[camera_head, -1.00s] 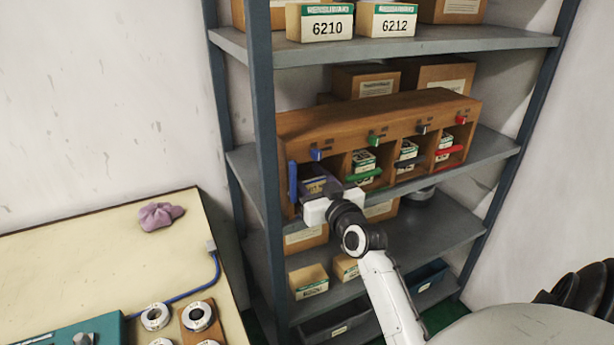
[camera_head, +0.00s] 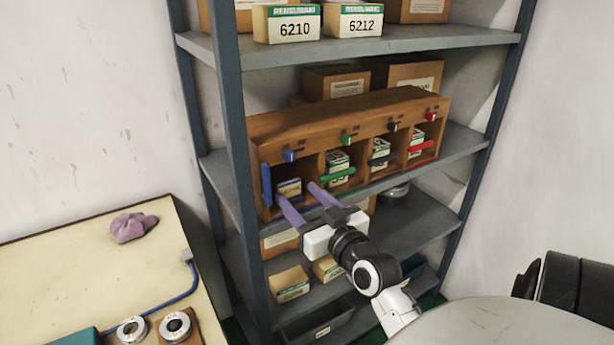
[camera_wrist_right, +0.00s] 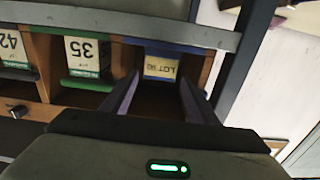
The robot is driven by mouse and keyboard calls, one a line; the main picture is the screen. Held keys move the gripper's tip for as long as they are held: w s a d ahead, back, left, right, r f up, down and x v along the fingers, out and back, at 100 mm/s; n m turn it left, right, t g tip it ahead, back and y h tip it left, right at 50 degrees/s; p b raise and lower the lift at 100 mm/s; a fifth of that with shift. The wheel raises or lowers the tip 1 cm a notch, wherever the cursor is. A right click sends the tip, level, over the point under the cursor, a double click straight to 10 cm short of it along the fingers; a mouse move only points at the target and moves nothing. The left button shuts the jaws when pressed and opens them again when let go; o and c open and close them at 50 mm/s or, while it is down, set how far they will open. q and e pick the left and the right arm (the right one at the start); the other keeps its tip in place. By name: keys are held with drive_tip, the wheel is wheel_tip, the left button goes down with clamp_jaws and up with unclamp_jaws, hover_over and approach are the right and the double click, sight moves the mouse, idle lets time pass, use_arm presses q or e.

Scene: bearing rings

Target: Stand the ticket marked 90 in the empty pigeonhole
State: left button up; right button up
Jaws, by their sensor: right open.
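The wooden pigeonhole rack (camera_head: 350,118) stands on the middle shelf. A pale ticket reading LOT 90 (camera_wrist_right: 160,68) is in its leftmost, blue-marked pigeonhole (camera_head: 266,186). It appears upside down in the right wrist view, as does the neighbouring 35 ticket (camera_wrist_right: 87,52); I cannot tell whether it leans. In the head view the ticket (camera_head: 289,187) shows small, partly behind a finger. My right gripper (camera_head: 296,191) is open, its purple fingers at the pigeonhole mouth. In the wrist view its fingertips (camera_wrist_right: 157,83) are on either side of the ticket, with gaps. My left gripper is not in view.
The other pigeonholes hold tickets, with green (camera_head: 338,174), dark and red strips at their fronts. A blue-grey post (camera_head: 231,120) stands close left of the rack. Boxes (camera_head: 289,284) sit on the shelf below. A table (camera_head: 70,260) with rings is at left.

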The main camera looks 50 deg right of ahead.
drive_tip(key=shift+v, duration=1.35)
drive_tip(key=shift+c, duration=0.2)
